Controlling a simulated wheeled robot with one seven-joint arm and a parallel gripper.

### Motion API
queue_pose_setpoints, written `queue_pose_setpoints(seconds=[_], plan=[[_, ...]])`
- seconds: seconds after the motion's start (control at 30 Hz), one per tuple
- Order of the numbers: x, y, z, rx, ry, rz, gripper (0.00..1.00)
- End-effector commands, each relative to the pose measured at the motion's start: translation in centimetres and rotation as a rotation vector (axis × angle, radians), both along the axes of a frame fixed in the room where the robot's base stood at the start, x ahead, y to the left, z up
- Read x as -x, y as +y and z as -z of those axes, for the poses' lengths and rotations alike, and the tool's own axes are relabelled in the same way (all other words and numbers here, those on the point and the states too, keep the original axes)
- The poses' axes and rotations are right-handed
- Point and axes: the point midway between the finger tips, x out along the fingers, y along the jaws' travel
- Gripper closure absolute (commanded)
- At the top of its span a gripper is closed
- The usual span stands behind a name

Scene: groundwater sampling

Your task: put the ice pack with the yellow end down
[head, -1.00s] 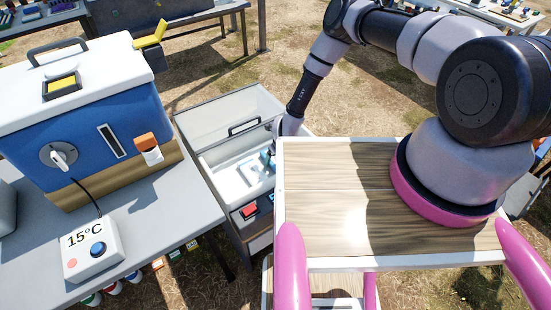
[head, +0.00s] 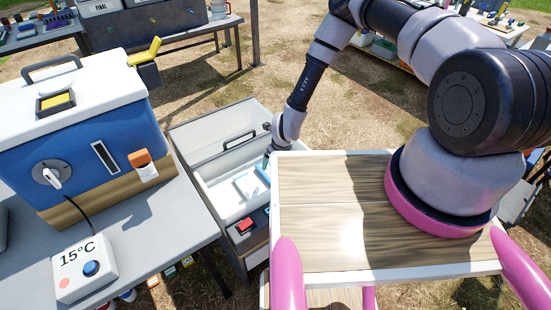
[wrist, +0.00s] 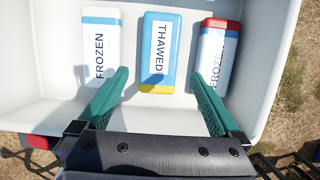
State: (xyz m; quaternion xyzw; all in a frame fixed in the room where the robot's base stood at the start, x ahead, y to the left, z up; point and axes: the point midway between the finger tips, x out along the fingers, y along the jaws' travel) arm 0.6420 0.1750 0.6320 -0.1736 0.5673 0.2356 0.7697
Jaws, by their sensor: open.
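The ice pack with the yellow end (wrist: 160,55) is blue with a white label reading THAWED. It lies flat in the middle of the white-walled bin (wrist: 50,105), its yellow end toward my gripper. My gripper (wrist: 160,78) is open, its green fingers apart on either side of this pack in the picture and holding nothing. I cannot tell how high the fingers are above it. In the head view the bin (head: 211,180) stands between the bench and my wooden deck. My gripper is mostly hidden there.
A FROZEN pack with a blue band (wrist: 101,50) lies left of the thawed one. A FROZEN pack with a red end (wrist: 220,28) lies to the right. A blue cooler (head: 85,140) and a 15°C box (head: 85,265) stand on the grey bench (head: 150,245) at left.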

Motion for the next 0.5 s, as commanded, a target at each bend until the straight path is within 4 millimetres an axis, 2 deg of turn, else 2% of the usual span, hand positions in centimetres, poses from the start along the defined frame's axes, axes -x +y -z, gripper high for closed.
queue_pose_setpoints(seconds=[0.1,0.2,0.5], plan=[[0.4,-0.3,-1.6,0.0,0.0,0.001,0.0],[0.6,-0.4,-2.2,0.001,0.001,0.0,0.0],[0.5,-0.5,-2.6,0.0,-0.002,-0.005,0.0]])
